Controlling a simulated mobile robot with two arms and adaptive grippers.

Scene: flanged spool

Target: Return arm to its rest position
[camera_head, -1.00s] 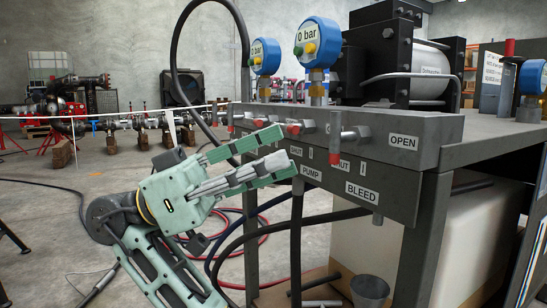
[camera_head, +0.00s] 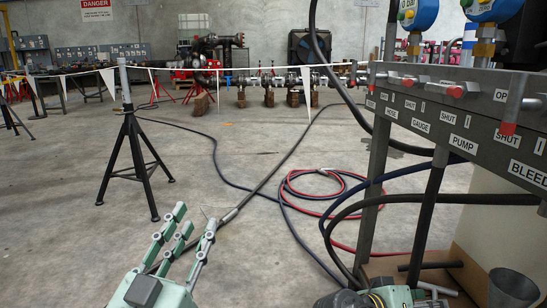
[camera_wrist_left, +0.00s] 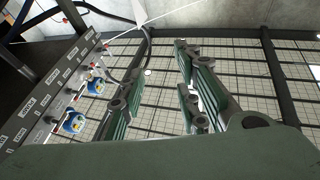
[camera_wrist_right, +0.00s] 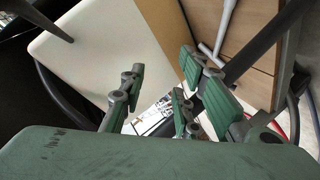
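My left gripper (camera_head: 195,222) is low in the head view, left of centre, with its pale green fingers pointing up over open floor. It is well clear of the pump panel. In the left wrist view its fingers (camera_wrist_left: 163,60) stand apart with nothing between them. My right gripper shows only as a green and dark part at the bottom edge of the head view, below the panel; its fingertips are hidden there. In the right wrist view its fingers (camera_wrist_right: 157,82) are apart and empty.
The grey panel (camera_head: 473,130) with red-tipped valve handles and gauges (camera_head: 418,14) is at right. A bucket (camera_head: 512,288) stands below it. Hoses (camera_head: 335,190) lie on the floor. A black stand (camera_head: 129,150) is at left, near barrier tape. The middle floor is mostly open.

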